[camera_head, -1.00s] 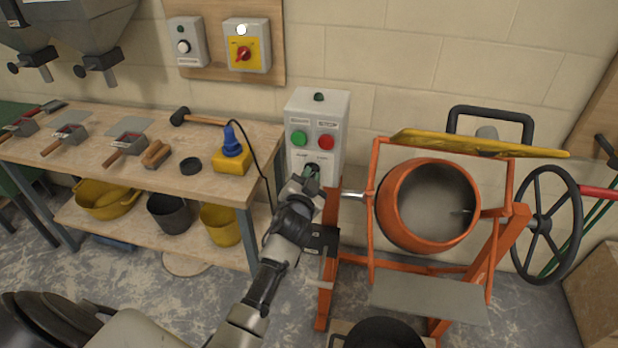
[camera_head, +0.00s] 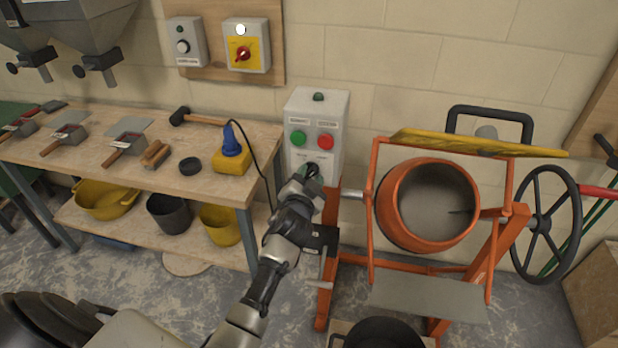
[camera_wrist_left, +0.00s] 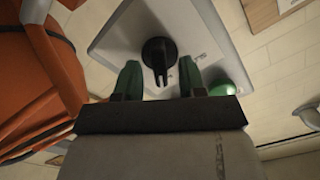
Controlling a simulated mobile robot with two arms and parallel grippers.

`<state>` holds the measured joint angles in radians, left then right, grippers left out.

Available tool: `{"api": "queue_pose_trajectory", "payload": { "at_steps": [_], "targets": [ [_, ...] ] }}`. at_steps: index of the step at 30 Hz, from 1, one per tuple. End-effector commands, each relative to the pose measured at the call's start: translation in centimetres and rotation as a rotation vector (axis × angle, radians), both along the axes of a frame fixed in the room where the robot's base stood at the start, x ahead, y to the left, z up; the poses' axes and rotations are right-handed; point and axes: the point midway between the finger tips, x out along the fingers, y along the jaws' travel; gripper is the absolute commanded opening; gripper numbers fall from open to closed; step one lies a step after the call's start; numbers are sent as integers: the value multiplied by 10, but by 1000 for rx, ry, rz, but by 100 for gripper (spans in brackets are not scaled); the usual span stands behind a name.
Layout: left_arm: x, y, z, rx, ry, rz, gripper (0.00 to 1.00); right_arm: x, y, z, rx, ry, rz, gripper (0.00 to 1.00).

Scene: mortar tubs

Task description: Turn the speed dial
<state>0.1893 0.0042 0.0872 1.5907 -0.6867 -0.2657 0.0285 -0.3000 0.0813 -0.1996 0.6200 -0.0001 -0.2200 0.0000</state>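The speed dial is a black round knob with a protruding bar (camera_wrist_left: 159,56) on the pale face of the control box (camera_head: 329,103). In the head view, it shows only as a dark spot (camera_head: 312,170) below the buttons, largely covered by my left gripper (camera_head: 308,185). In the left wrist view, my left gripper (camera_wrist_left: 160,80) is open. Its two green fingertips are apart, one on each side of the knob's bar; I cannot tell whether they touch it. A green button (camera_wrist_left: 223,88) shows beside the right finger. My right gripper is not in view.
Green (camera_head: 298,138) and red (camera_head: 326,141) buttons sit above the dial. The orange mixer drum (camera_head: 395,225) and its frame stand close to the right. A workbench (camera_head: 95,150) with tools and a yellow block (camera_head: 232,163) with a cable stand to the left.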

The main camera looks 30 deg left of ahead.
Motion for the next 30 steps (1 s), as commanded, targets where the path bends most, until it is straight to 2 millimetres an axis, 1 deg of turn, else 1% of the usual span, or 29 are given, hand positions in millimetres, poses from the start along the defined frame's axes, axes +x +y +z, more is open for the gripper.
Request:
{"api": "queue_pose_trajectory", "payload": {
  "at_steps": [5, 8, 11, 21, 25, 30],
  "targets": [
    [0, 0, 0, -2, -1, 0, 40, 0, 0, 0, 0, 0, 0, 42],
    [-5, -1, -1, -1, 0, -1, 40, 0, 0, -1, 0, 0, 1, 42],
    [-17, -5, -2, -2, 1, 0, 40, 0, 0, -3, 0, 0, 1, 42],
    [-80, -21, -2, -3, 1, 0, 40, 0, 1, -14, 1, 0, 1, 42],
    [-96, -25, -2, -2, 0, -1, 40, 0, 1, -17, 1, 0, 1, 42],
    [-104, -27, 0, -2, -1, 0, 40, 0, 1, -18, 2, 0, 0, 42]
  ]
}}
